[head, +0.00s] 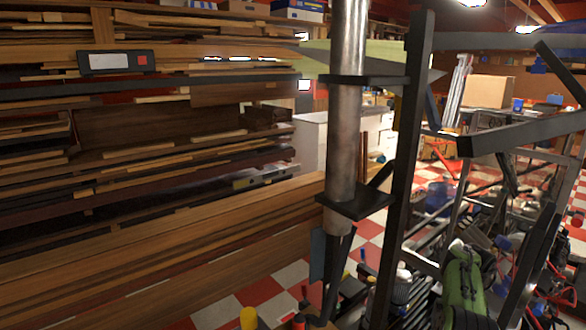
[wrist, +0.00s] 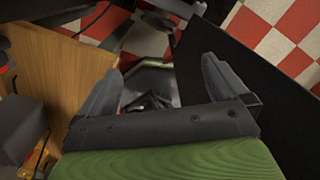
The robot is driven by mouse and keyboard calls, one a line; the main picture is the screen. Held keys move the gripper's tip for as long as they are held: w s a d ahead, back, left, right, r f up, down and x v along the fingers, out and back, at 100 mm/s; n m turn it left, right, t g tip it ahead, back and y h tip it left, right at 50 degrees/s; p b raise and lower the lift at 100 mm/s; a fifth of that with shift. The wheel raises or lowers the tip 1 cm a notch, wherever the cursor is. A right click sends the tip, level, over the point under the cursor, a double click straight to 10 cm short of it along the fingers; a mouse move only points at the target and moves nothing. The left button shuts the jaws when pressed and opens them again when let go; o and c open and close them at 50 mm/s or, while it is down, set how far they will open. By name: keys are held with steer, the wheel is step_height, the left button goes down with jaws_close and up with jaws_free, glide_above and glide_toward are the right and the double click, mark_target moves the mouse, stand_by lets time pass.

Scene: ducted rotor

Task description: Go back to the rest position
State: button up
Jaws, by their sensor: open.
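My gripper (wrist: 160,68) shows in the wrist view, with its two grey fingers spread wide apart. Nothing is held between the fingers. Beyond the gap lies a dark, tray-like shape (wrist: 152,86) with a pale green edge; I cannot tell what it is.
A metal pipe (head: 346,110) stands upright beside a black post (head: 403,160). Stacked lumber racks (head: 150,150) fill the left. A green object (head: 462,285) sits among clutter at lower right. In the wrist view, a wooden panel (wrist: 60,75) is left and a black panel (wrist: 255,75) right.

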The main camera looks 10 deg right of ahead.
steer(key=w+a+r+n+h+p, duration=0.1)
steer(key=a+r+n, duration=0.35)
steer(key=r, duration=0.35)
steer(key=w+a+r+n+p, duration=0.2)
steer(key=a+r+n, duration=0.2)
steer(key=r+n, duration=0.3)
steer(key=s+a+r+n+t+h+p, duration=0.1)
steer(key=s+a+r+n+t+p, duration=0.3)
steer(key=a+r+n, duration=0.7)
steer(key=s+a+r+n+p, duration=0.1)
steer(key=s+a+r+n, duration=0.35)
steer(key=s+a, duration=0.2)
steer(key=s+a+r+n+p, duration=0.1)
steer(key=s+a+r+n, duration=0.2)
steer(key=s+a+n, duration=0.3)
steer(key=s+a+f+n+y+p, duration=0.1)
steer(key=s+a+n, duration=0.1)
steer(key=s+n, duration=0.2)
steer(key=s+a+f+n+t+y+p, duration=0.1)
steer(key=s+a+f+n, duration=0.1)
steer(key=s, duration=0.5)
steer(key=shift+s+a+f+n, duration=0.25)
steer(key=shift+a+n, duration=0.3)
steer(key=shift+n, duration=0.65)
steer(key=shift+r, duration=0.1)
